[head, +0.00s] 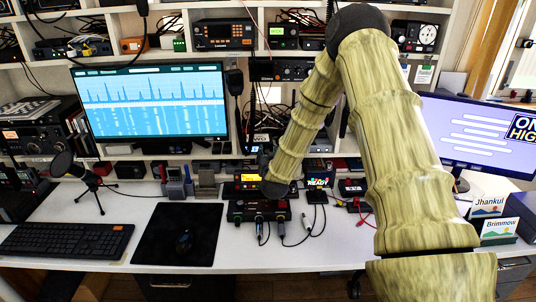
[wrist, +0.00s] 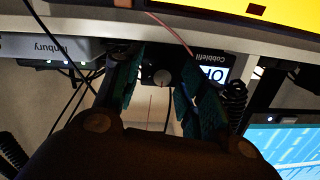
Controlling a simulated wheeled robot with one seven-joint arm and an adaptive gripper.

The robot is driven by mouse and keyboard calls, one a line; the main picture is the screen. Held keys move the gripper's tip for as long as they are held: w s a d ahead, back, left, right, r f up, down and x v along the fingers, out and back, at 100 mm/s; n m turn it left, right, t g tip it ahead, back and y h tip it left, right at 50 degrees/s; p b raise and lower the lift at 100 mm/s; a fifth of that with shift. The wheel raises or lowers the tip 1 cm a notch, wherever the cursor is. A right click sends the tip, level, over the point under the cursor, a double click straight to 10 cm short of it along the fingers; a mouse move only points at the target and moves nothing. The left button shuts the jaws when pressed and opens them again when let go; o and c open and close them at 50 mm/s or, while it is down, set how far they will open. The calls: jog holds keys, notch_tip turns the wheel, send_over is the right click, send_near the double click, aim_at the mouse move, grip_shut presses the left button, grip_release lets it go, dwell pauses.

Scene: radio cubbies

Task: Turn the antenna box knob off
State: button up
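Beside the knob is a black label reading "Cobble..." with a white panel (wrist: 213,74) whose lettering is partly covered by a finger. My gripper (wrist: 160,92) is open, its two teal-padded fingers on either side of the knob, with gaps visible; I cannot tell whether either finger touches it. In the head view my gripper (head: 265,160) is small and dark, reaching into the shelf behind the desk, and my arm hides much of that area.
A radio with a yellow display (head: 250,179) and a dark unit (head: 258,211) with cables sit just below my gripper. A monitor (head: 150,103) stands to the left, another (head: 478,133) to the right. Loose cables hang around the shelf. The white desk (head: 335,240) has free room in front.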

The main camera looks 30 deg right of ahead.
jog(key=shift+r, duration=0.1)
jog(key=shift+s+a, duration=0.1)
jog(key=shift+a, duration=0.05)
jog(key=v, duration=1.1)
jog(key=shift+s, duration=0.35)
jog(key=shift+a, duration=0.1)
